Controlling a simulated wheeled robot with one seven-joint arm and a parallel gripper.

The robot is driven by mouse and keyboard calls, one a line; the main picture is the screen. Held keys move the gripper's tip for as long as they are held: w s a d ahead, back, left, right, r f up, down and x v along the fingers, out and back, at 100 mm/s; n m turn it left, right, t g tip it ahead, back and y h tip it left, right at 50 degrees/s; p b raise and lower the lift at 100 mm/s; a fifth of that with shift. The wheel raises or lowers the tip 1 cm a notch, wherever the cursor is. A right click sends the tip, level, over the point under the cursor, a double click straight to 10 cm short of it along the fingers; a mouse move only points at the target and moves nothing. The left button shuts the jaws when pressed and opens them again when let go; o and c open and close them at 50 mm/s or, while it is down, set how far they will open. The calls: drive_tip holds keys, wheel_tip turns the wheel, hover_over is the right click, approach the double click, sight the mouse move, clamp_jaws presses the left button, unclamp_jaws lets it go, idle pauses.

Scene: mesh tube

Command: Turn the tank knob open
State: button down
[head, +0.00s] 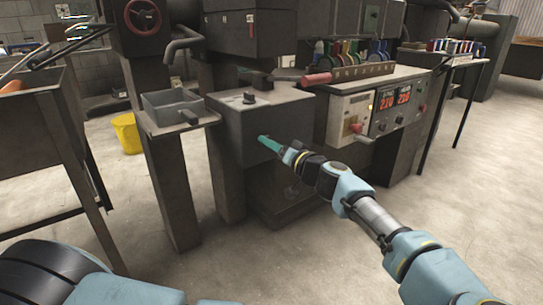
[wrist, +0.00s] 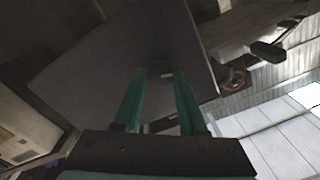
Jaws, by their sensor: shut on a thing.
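The tank is a dark grey box (head: 236,138) in the middle of the head view, below a machine head. My gripper (head: 264,140) reaches its front face with teal fingers. In the wrist view the fingers (wrist: 160,73) stand on both sides of a small dark knob (wrist: 160,67) with a short light mark, on a plain grey panel (wrist: 95,75). My gripper is shut on this knob. In the head view the knob is hidden by the fingertips. How far the knob is turned is hard to tell.
A small dark fitting (head: 249,97) sits on top of the tank. A grey tray (head: 172,104) stands at the left, and a control panel with red displays (head: 395,98) at the right. A yellow bucket (head: 127,133) is on the floor. The front floor is clear.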

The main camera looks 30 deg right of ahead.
drive_tip(key=shift+f+m+b, duration=0.15)
drive_tip(key=shift+m+b, duration=8.35)
drive_tip(key=shift+b, duration=0.15)
drive_tip(key=shift+f+m+b, duration=0.15)
drive_tip(key=shift+m+b, duration=8.35)
drive_tip(key=shift+b, duration=0.1)
drive_tip(key=shift+c, duration=2.3)
unclamp_jaws()
drive_tip(key=shift+r, duration=0.1)
drive_tip(key=shift+a, duration=0.1)
